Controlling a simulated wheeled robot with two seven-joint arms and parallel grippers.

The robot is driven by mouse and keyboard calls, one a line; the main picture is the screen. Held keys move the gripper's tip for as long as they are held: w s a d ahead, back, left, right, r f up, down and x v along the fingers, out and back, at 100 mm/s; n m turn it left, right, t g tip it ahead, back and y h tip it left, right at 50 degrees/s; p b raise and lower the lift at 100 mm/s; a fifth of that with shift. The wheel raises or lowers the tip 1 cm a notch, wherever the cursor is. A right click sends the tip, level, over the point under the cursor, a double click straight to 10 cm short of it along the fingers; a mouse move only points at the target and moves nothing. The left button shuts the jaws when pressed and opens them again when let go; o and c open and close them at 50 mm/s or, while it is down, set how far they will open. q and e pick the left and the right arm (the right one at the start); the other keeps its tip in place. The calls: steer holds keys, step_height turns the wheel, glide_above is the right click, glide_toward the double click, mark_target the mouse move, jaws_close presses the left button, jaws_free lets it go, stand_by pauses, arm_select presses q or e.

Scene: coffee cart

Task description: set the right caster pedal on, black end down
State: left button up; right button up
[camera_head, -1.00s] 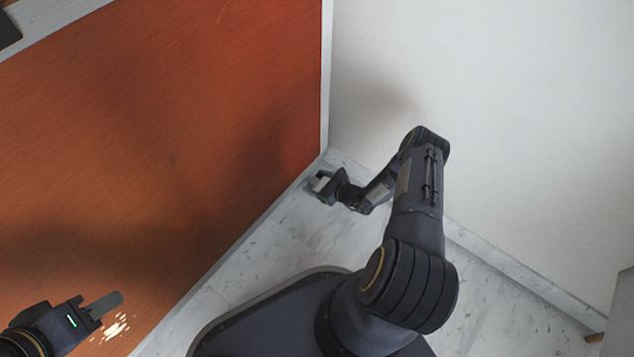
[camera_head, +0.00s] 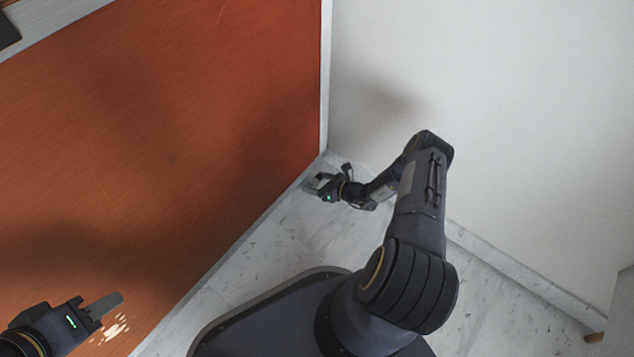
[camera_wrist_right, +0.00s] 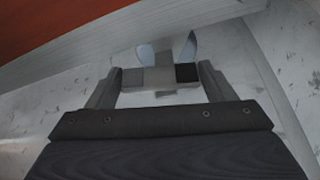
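In the right wrist view the caster pedal (camera_wrist_right: 158,77) is a short grey bar lying crosswise, with a black end (camera_wrist_right: 186,73) at the right and a dark grey end at the left. Pale wheel discs of the caster (camera_wrist_right: 187,48) show just behind it, under the cart's edge. My right gripper (camera_wrist_right: 160,80) is open, with one finger at each side of the pedal; I cannot tell whether they touch it. In the head view my right gripper (camera_head: 313,184) is low by the cart's far corner. My left gripper (camera_head: 104,305) is in front of the panel, its fingers seen side-on.
The orange cart panel (camera_head: 170,150) fills the left. A white wall (camera_head: 490,110) with a baseboard (camera_head: 520,268) stands behind and right of my right arm. Pale marble floor (camera_head: 270,245) is clear between my base and the cart.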

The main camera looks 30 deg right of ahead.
steer(key=o, duration=0.3)
steer(key=shift+o, duration=0.2)
steer(key=shift+s+d+r+p, duration=0.2)
steer(key=shift+s+r+p, duration=0.05)
steer(key=shift+s+p, duration=0.05)
steer(key=p+v, duration=0.2)
steer(key=v, duration=0.5)
steer(key=shift+p, duration=0.35)
steer(key=shift+s+f, duration=0.15)
